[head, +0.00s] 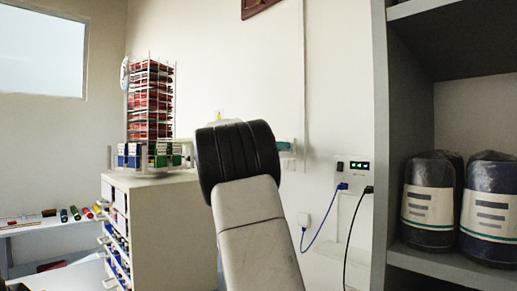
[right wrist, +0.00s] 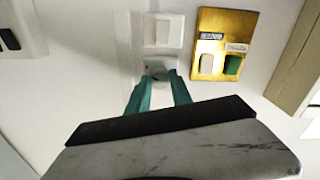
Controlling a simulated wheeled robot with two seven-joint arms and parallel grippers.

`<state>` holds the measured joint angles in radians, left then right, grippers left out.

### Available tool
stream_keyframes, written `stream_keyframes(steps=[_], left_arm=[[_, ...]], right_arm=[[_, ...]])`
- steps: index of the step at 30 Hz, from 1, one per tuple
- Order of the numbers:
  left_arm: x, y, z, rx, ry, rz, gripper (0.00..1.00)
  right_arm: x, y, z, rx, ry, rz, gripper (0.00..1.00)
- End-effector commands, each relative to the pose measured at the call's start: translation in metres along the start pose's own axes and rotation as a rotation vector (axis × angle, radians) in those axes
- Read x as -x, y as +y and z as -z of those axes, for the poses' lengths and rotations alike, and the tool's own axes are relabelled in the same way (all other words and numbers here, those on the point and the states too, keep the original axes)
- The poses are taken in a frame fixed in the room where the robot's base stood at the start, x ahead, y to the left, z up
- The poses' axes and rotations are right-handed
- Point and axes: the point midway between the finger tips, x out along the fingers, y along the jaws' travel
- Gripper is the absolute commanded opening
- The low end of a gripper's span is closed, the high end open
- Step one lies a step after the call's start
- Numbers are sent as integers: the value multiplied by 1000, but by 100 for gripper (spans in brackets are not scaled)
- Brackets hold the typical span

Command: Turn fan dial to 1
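In the right wrist view the fan dial (right wrist: 158,73) is a small grey knob low on a white wall plate (right wrist: 176,45), below a white rocker switch (right wrist: 163,33). My right gripper (right wrist: 160,77) has two teal fingers, spread apart, with tips at either side of the dial. I cannot tell whether they touch it. The dial's marks are too small to read. In the head view my black arm joint and pale forearm hide the dial; a bit of teal gripper (head: 286,146) shows at the wall. My left gripper is in neither view.
A brass plate (right wrist: 209,42) with a white and a green switch is close right of the dial. In the head view a white cabinet (head: 165,215) with a swatch rack (head: 151,100) stands left, and grey shelving (head: 382,130) with dark rolls right.

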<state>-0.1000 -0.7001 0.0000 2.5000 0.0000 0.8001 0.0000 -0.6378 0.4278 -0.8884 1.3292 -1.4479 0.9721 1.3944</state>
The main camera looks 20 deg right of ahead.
Motion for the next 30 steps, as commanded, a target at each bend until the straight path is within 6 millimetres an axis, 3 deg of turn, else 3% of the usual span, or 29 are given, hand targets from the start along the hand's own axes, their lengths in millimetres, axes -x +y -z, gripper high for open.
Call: stream_keyframes(steps=[14, 30], left_arm=[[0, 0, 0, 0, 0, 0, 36], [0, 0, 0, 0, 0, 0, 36]], right_arm=[[0, 0, -1, 94, -2, 0, 0], [0, -1, -1, 565, -2, 1, 0]])
